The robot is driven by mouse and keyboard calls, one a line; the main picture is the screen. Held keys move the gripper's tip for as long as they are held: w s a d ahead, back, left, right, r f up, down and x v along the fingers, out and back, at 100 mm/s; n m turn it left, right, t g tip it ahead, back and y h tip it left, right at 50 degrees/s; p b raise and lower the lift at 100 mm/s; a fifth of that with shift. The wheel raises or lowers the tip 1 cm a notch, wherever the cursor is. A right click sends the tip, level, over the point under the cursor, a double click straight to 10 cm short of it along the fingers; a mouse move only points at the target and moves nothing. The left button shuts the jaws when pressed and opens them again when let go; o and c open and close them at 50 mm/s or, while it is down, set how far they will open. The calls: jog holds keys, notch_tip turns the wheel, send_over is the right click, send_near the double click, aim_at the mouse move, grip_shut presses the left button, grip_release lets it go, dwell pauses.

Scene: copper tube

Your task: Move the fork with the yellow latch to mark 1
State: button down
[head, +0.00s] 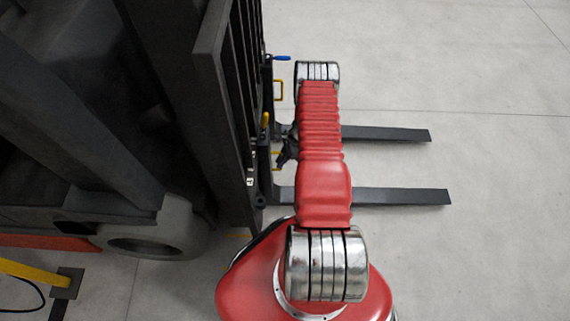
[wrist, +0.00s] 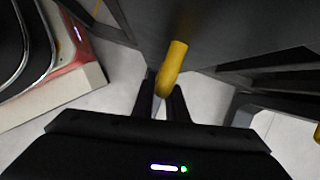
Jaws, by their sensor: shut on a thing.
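The near fork (head: 400,197) sticks out to the right from the forklift carriage. A yellow latch (head: 265,119) shows above its root, and a yellow handle (head: 276,160) sits at its upright part. My gripper (head: 285,155) is at this handle, partly hidden by my arm. In the wrist view, my gripper's dark fingers (wrist: 163,97) are shut on the end of a yellow bar (wrist: 175,62), which looks like that handle. A small white label (head: 250,177) shows on the carriage; its figure is too small to read.
The far fork (head: 390,133) lies parallel to the near one, with its own yellow handle (head: 278,90) and a blue latch (head: 281,57). The forklift mast (head: 215,70) blocks the left. Grey floor (head: 490,160) to the right is clear.

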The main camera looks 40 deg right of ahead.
jog(key=shift+w+d+r, duration=0.1)
jog(key=shift+w+d, duration=0.2)
jog(key=c, duration=1.8)
grip_release()
jog(key=shift+o, duration=0.2)
jog(key=shift+s+a, duration=0.1)
jog(key=v, duration=1.3)
jog(key=shift+r, duration=0.3)
jog(key=shift+s, duration=0.2)
